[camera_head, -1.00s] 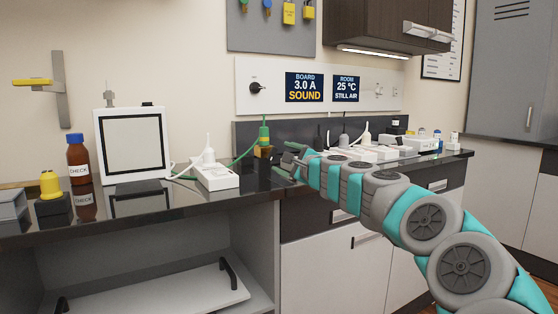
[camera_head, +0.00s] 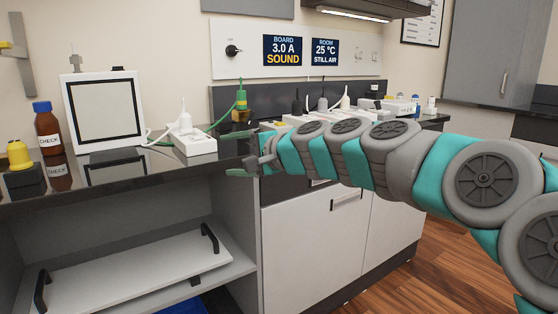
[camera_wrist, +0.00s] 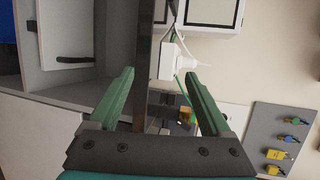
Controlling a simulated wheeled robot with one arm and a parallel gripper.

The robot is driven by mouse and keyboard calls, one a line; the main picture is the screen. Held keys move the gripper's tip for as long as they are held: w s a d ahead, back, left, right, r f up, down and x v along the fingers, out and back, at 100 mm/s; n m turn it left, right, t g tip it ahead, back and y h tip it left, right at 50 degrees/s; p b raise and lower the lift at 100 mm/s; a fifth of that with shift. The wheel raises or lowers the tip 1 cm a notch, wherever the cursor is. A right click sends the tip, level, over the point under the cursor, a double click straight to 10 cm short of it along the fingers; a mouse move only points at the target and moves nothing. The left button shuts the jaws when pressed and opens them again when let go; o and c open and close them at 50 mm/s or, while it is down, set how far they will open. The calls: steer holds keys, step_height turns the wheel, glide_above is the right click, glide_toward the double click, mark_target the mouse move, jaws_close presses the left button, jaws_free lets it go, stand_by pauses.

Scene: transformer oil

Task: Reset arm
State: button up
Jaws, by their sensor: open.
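My gripper (camera_head: 246,168) is at the end of my teal and grey arm, at the front edge of the black counter (camera_head: 110,181) in the head view. In the wrist view my gripper (camera_wrist: 158,98) shows two green fingers spread apart with nothing between them. Behind the fingers, the wrist view shows the counter edge, a white power strip (camera_wrist: 168,58) with a plug, and a green cable (camera_wrist: 183,90). The wrist view is turned on its side.
On the counter stand a brown bottle (camera_head: 48,130), a white framed panel (camera_head: 103,110), a white power strip (camera_head: 192,139) and a green plug on a brass-coloured block (camera_head: 240,113). An open shelf with a white tray (camera_head: 130,275) lies below. Wooden floor (camera_head: 420,270) shows at right.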

steer(key=s+d+f+n+g+h, duration=0.2)
steer(key=s+f+n+g, duration=0.1)
steer(key=s+f, duration=0.55)
steer(key=s+d+f+n+g+h, duration=0.2)
steer(key=s+d+f+n+h, duration=0.1)
steer(key=s+f, duration=0.5)
steer(key=s+d+f+g+h, duration=0.2)
steer(key=s+d+f, duration=0.2)
steer(key=s+d, duration=0.2)
steer(key=s+d+f+n+g+h, duration=0.1)
steer(key=s+d+f, duration=0.4)
steer(key=s, duration=0.6)
steer(key=s+d+f+n+g+h, duration=0.1)
steer(key=s+d+f+g+h, duration=0.2)
steer(key=s+d, duration=0.5)
step_height(320, 180, down, 2)
steer(key=shift+s+d+f+h, duration=0.25)
steer(key=shift+d+h, duration=0.35)
steer(key=shift+d, duration=0.15)
